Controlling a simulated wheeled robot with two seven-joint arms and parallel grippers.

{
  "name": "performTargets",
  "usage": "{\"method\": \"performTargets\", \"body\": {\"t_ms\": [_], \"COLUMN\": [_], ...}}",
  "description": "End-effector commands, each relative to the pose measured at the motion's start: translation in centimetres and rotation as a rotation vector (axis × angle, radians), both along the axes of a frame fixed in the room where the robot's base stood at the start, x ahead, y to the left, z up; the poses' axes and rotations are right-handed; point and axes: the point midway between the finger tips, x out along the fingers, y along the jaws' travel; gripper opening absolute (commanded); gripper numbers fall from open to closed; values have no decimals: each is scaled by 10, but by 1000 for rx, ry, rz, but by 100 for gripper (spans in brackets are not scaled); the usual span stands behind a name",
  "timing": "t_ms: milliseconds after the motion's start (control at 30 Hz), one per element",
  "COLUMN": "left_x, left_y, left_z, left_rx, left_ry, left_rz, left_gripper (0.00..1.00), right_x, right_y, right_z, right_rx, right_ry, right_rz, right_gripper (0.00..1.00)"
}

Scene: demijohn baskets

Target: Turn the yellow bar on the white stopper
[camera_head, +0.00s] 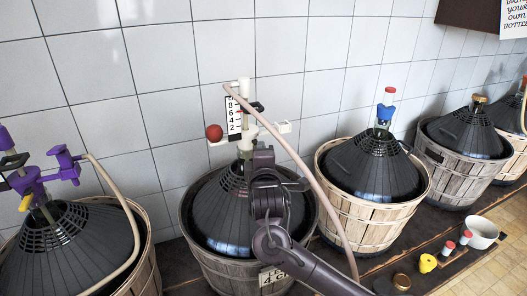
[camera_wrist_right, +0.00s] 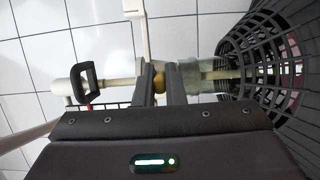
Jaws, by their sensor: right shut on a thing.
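The white stopper stem (camera_head: 243,100) stands upright on the middle demijohn (camera_head: 225,205). In the right wrist view the white stem (camera_wrist_right: 118,86) runs sideways to the glass neck (camera_wrist_right: 190,80). A small part of the yellow bar (camera_wrist_right: 159,82) shows between my right gripper's two fingers (camera_wrist_right: 160,88), which are shut on it. The rest of the bar is hidden by the fingers. In the head view my right gripper (camera_head: 262,160) is at the neck, just below the scale, and hides the bar. My left gripper is not in view.
A black handle (camera_wrist_right: 86,82) sticks out of the stem. A purple fitting (camera_head: 35,180) stands at left. Tiled wall behind.

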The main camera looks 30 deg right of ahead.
Motion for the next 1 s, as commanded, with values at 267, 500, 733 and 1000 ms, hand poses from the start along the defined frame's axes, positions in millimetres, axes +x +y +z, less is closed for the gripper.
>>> {"method": "performTargets", "body": {"t_ms": [267,500,733,1000], "left_x": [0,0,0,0], "left_y": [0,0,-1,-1], "left_z": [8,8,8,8], "left_rx": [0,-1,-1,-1], "left_ry": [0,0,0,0], "left_rz": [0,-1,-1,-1], "left_gripper": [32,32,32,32], "right_x": [0,0,0,0], "right_y": [3,3,2,2], "right_z": [-1,-1,-1,-1], "right_rx": [0,-1,0,0], "right_ry": [3,3,2,1], "right_rz": [-67,-79,-79,-79], "right_gripper": [0,0,0,32]}}
